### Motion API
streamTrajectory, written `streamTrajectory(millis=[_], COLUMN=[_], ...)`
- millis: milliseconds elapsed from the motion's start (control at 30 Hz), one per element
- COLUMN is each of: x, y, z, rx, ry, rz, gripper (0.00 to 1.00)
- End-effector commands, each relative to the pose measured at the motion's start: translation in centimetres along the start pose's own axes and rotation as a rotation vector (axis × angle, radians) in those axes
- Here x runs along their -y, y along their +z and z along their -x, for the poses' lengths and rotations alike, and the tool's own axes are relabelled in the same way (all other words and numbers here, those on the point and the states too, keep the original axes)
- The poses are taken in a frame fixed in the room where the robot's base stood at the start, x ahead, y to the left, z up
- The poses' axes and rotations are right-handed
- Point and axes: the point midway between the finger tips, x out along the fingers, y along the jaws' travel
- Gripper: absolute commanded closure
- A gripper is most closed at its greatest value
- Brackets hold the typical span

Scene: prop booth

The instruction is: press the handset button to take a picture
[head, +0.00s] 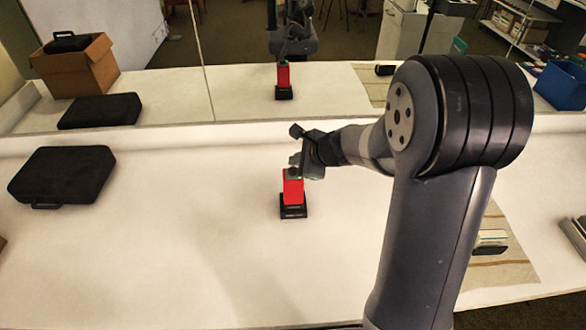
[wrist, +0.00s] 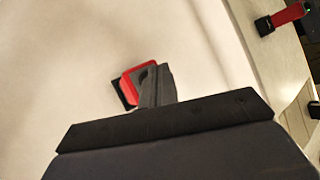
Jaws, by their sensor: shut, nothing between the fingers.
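The handset (head: 293,191) is a red upright block on a black base, standing on the white table near the middle of the head view. My gripper (head: 295,172) is shut and empty, with its fingertips at the top of the handset. I cannot tell whether they touch it. The handset's button is hidden behind the fingers. In the wrist view the handset's red top (wrist: 131,82) shows beside and behind the closed fingers of my gripper (wrist: 153,75), with a bit of black base at its left.
A black case (head: 62,176) lies on the table at left. A striped cloth (head: 505,268) with small items lies at right, partly behind my arm. A mirror along the back shows the handset's reflection (head: 283,76) and a cardboard box (head: 88,70). The table's front middle is clear.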

Motion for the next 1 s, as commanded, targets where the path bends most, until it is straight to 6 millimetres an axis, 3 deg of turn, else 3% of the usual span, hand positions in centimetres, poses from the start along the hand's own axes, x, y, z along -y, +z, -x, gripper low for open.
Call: streamTrajectory(millis=[1000], x=[-0.42], y=[-0.42], z=[-0.57], rx=[0.0], ry=[0.0], rz=[0.0], gripper=[1.0])
